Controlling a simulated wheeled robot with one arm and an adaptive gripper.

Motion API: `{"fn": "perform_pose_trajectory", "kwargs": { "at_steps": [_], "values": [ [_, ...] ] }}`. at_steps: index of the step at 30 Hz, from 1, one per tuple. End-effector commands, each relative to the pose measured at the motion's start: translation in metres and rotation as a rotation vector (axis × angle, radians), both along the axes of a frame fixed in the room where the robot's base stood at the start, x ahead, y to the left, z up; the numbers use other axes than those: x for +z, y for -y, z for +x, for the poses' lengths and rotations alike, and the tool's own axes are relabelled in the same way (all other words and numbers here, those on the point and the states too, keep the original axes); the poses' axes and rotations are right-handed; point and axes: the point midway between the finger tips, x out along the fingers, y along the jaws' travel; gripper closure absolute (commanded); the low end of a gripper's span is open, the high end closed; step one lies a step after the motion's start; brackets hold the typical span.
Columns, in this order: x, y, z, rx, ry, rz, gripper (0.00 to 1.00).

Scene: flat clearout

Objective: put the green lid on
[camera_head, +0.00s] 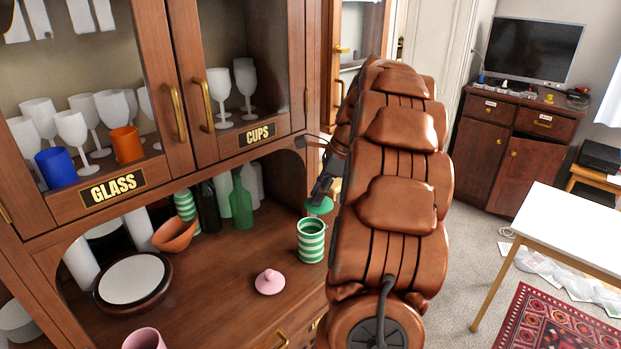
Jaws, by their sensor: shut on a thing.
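The green lid (319,206) is a small green disc, partly hidden behind my arm. My gripper (321,190) is shut on it and holds it just above and slightly right of the green-and-white striped jar (311,241). The jar stands upright on the cabinet counter, with its top showing dark and uncovered. The lid and the jar look apart. My large brown arm hides the right side of the lid and most of the gripper.
A pink lid (270,282) lies on the counter in front of the jar. A green bottle (241,203), a dark bottle (208,207), another striped jar (186,206) and an orange bowl (175,234) stand further left. The cabinet's arched edge (200,185) hangs above the counter.

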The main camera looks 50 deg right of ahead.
Motion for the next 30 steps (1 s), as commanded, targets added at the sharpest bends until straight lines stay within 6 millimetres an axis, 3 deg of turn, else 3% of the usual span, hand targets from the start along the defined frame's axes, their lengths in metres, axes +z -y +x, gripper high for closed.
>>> {"fn": "perform_pose_trajectory", "kwargs": {
  "at_steps": [1,9,30],
  "values": [
    [0.011,-0.007,0.001,-0.042,-0.001,-0.001,1.0],
    [0.018,-0.024,0.004,-0.187,-0.008,0.012,1.0],
    [0.015,-0.026,0.004,-0.196,-0.012,0.016,1.0]
  ]
}}
